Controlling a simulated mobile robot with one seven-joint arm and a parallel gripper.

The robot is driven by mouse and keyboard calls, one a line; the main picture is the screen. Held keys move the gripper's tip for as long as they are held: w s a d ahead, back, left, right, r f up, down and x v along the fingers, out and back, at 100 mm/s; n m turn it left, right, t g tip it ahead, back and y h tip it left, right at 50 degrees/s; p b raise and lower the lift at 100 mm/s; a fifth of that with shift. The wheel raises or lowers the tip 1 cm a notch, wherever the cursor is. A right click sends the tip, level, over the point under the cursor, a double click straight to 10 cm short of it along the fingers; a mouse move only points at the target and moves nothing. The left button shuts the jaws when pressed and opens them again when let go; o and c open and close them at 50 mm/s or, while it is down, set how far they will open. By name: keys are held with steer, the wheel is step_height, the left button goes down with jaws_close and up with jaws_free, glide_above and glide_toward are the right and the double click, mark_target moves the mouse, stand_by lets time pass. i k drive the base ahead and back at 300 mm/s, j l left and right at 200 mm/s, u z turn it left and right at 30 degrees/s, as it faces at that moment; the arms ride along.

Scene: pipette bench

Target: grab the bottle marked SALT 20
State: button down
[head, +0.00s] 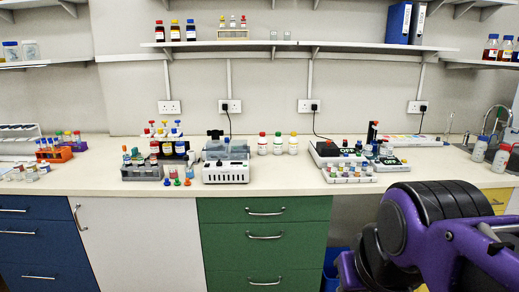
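Three white bottles stand in a row on the bench near the middle of the head view: a red-capped bottle (262,146), a green-capped bottle (278,146) and a yellow-capped bottle (293,146). Their labels are too small to read, so I cannot tell which bottle, if any, is marked SALT 20. My purple and black arm fills the lower right, in front of the bench. My gripper's fingers do not show.
A grey device (226,172) stands left of the white bottles. A device reading OFF (348,151) and a tray of small vials (348,178) stand to their right. The bench front (285,178) before the bottles is clear. A shelf (290,45) runs above.

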mark_target(277, 141)
steer(key=i+j+z, duration=0.25)
steer(key=i, duration=0.25)
steer(key=i+j+z, duration=0.2)
steer(key=i+j, duration=0.3)
